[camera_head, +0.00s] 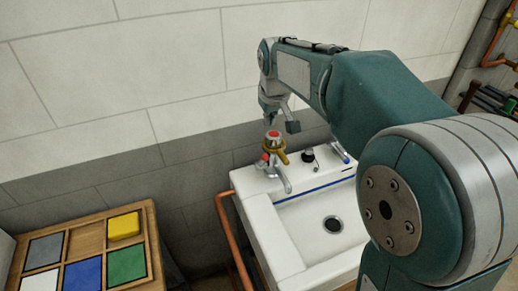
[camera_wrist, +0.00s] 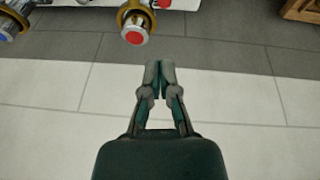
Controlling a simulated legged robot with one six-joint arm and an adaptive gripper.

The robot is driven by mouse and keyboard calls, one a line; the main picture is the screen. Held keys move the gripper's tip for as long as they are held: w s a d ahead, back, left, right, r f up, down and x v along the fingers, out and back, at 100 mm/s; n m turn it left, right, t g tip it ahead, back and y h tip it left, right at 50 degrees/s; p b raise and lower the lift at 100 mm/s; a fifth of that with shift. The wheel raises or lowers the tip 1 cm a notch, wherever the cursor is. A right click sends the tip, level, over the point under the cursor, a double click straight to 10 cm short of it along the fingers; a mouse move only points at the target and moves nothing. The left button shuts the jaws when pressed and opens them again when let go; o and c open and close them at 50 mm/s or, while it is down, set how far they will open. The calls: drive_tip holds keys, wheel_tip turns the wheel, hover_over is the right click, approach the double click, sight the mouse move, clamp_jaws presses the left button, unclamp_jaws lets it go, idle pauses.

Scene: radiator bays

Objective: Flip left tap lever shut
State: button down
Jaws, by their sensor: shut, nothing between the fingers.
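The left tap (camera_head: 276,157) stands at the back left corner of the white sink (camera_head: 262,228). It has a red cap on top, a brass-coloured lever (camera_head: 282,156) below the cap and a chrome spout. In the wrist view the red-capped tap (camera_wrist: 136,24) is at the top, beyond my fingertips. My gripper (camera_wrist: 160,66) is shut and empty, with clear space between it and the tap. In the head view my gripper (camera_head: 269,115) is just above the red cap. The lever's exact angle is hard to tell.
A second tap (camera_head: 340,152) is partly hidden behind my arm; its blue marking (camera_wrist: 4,33) shows in the wrist view. A wooden tray (camera_head: 152,235) with coloured tiles stands at the left. A copper pipe (camera_head: 229,222) runs beside the sink. The tiled wall (camera_head: 110,70) is behind.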

drive_tip(key=n, duration=0.1)
hover_over(263, 162)
drive_tip(key=w+a, duration=0.2)
drive_tip(key=w, duration=0.1)
wheel_tip(263, 162, down, 4)
drive_tip(key=shift+w+a+r+g, duration=0.1)
drive_tip(key=shift+a+g, duration=0.05)
drive_tip(key=shift+g, duration=0.15)
drive_tip(key=f, duration=0.7)
drive_tip(key=d+f, duration=0.1)
drive_tip(key=f, duration=0.3)
drive_tip(key=shift+w+f, duration=0.1)
drive_tip(key=shift+w, duration=0.05)
drive_tip(key=shift+s+d+f, duration=0.15)
drive_tip(key=shift+s+d, duration=0.05)
drive_tip(key=shift+s, duration=0.05)
